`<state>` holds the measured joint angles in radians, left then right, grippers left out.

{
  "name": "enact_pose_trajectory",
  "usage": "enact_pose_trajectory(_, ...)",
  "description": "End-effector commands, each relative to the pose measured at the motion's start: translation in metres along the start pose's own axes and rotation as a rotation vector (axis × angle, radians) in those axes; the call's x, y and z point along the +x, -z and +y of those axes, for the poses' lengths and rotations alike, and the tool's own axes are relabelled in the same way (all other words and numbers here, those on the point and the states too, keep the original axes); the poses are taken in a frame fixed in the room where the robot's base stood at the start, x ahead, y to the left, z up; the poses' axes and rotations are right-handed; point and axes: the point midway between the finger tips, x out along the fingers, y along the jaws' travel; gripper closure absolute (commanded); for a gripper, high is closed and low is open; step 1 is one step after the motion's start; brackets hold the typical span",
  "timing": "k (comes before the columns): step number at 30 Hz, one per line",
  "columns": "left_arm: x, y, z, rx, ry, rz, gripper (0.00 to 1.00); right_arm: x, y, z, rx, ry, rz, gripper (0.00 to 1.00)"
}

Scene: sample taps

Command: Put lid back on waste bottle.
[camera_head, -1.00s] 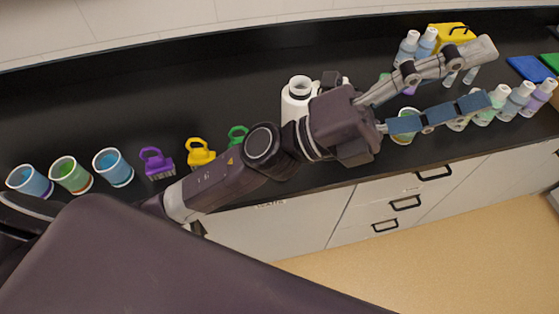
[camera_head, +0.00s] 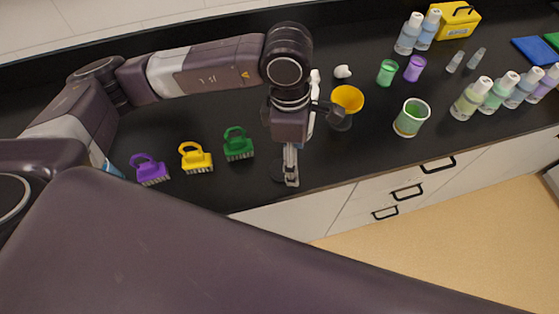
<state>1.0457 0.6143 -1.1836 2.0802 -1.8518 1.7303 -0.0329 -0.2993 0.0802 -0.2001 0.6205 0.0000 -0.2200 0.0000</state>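The white waste bottle (camera_head: 315,88) is mostly hidden behind my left arm's wrist; only a strip of its right side shows. A small white piece (camera_head: 342,71), which looks like the lid, lies on the black counter just right of the bottle. My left gripper (camera_head: 291,166) hangs in front of the bottle, near the counter's front edge, seen edge-on. Its fingers overlap in this view, so I cannot tell how far apart they are or whether anything is between them. My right gripper is out of view.
A yellow funnel-like cup (camera_head: 347,98) stands close right of the bottle. A green beaker (camera_head: 411,118), small green (camera_head: 387,72) and purple (camera_head: 414,68) cups and several capped bottles are farther right. Green (camera_head: 238,143), yellow (camera_head: 196,158) and purple (camera_head: 149,169) brushes lie left.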

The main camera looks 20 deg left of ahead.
Motion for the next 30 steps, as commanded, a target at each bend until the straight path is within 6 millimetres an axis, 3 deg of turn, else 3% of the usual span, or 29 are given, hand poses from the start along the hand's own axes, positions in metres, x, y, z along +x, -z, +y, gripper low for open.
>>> enact_pose_trajectory(3,-0.005,0.02,0.016,-0.011,-0.05,0.075,0.38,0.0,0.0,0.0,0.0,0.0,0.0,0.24)
enact_pose_trajectory(6,-0.006,0.026,0.02,-0.015,-0.063,0.099,0.38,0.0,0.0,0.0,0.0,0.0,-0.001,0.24)
enact_pose_trajectory(16,-0.005,0.026,0.019,-0.015,-0.061,0.099,0.38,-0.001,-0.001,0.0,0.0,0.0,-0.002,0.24)
enact_pose_trajectory(24,0.019,0.029,0.02,-0.016,-0.059,0.098,0.38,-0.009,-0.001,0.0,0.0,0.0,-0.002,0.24)
enact_pose_trajectory(30,0.02,0.029,0.021,-0.015,-0.062,0.097,0.38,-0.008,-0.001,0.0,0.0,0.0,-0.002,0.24)
